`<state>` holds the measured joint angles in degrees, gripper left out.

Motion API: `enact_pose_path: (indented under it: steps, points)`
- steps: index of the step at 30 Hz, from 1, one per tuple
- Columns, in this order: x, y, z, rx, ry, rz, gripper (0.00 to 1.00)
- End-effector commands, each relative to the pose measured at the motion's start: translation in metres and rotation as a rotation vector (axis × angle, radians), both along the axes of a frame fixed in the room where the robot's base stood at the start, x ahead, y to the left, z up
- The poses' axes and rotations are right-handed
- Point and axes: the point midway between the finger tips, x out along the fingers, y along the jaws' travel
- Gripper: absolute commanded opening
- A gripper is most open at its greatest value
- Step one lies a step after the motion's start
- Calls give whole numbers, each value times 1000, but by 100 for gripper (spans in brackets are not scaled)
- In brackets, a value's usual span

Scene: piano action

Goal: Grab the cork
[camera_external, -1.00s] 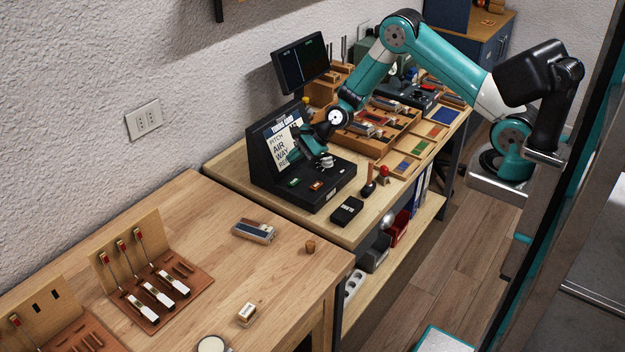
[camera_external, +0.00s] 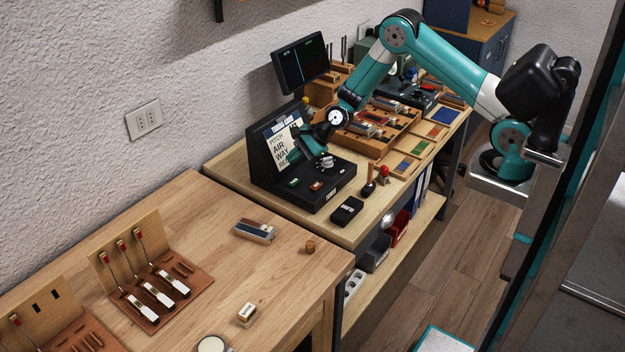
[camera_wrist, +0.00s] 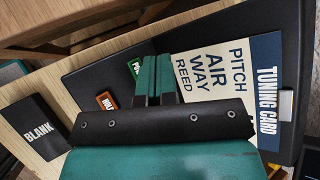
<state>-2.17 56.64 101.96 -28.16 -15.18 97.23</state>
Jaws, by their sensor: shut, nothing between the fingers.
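The cork (camera_external: 310,246) is a small brown cylinder. It stands near the right edge of the nearer wooden table in the external view. My gripper (camera_external: 316,160) is above the black tuning device on the farther bench, well away from the cork. In the wrist view my gripper's two teal fingers (camera_wrist: 152,80) are together with nothing between them. The cork does not show in the wrist view.
The black tuning device (camera_external: 335,186) with its tuning card (camera_external: 281,147) lies under and beside my gripper. A black box marked BLANK (camera_external: 347,210) lies at the bench's front. A small block set (camera_external: 254,231) lies left of the cork; clear table surrounds the cork.

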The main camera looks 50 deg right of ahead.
Motion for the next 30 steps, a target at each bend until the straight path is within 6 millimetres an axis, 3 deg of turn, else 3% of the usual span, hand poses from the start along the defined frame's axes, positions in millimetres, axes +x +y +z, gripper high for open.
enact_pose_path:
  steps: [3, 11, 20, 23, 25, 30]
  points:
    - [0, 0, 0, 0, 0, 0, 0]
    - [0, 0, 0, 0, 0, 0, 58]
    - [-2, 5, 0, -22, -5, 32, 58]
    - [-11, 27, 0, -128, -30, 187, 58]
    - [-24, 52, 2, -258, -63, 387, 58]
    - [-77, 115, 15, -630, -167, 1050, 58]
